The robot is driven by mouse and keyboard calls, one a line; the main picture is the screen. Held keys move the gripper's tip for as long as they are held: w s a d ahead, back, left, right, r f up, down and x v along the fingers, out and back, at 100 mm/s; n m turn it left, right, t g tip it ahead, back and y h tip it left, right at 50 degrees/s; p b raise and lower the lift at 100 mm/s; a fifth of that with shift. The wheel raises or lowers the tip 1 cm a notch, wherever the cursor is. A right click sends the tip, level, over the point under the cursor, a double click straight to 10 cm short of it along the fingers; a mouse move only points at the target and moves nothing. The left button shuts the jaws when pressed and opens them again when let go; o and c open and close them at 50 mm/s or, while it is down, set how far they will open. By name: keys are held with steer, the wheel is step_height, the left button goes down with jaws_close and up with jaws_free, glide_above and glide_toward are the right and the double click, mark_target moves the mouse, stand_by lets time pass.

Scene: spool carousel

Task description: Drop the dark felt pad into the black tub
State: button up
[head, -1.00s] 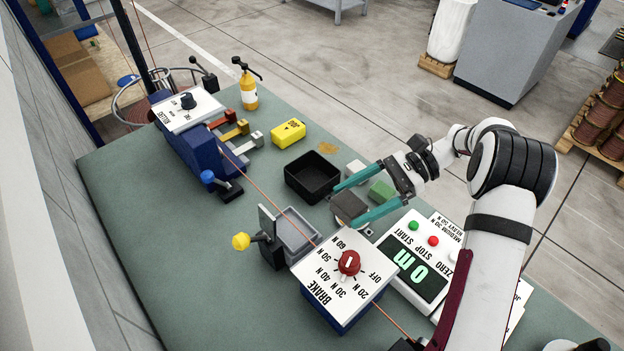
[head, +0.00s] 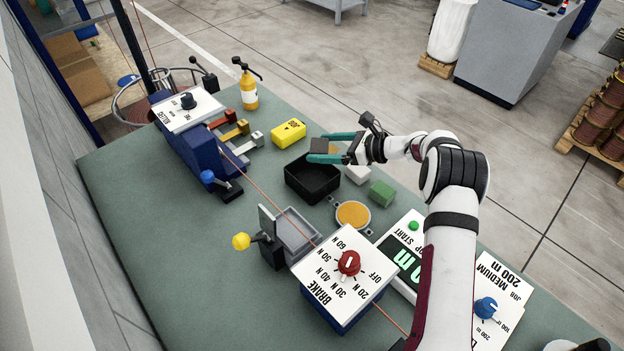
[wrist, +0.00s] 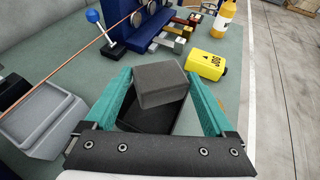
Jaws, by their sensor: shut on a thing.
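The dark felt pad (wrist: 162,84) is a dark grey block between the teal fingers in the wrist view. In the head view the pad (head: 318,146) shows only partly at the fingertips. My gripper (head: 324,147) is shut on it and holds it up near the black tub's far right edge. It also shows in the wrist view (wrist: 160,88). The black tub (head: 313,184) is an open, square container on the green bench. In the wrist view the tub (wrist: 152,143) lies below and behind the pad, partly hidden by it.
A yellow block (head: 288,132) stands just beyond the tub. A round orange pad (head: 353,214) and a grey tray (head: 296,233) are nearer. A cable (head: 262,185) runs left of the tub.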

steer(key=shift+f, duration=0.65)
steer(key=o, duration=1)
steer(key=v, duration=1.6)
steer(key=shift+f, duration=0.1)
steer(key=x, duration=1.6)
steer(key=shift+s, duration=0.1)
step_height(320, 180, up, 6)
steer(key=shift+r, duration=0.1)
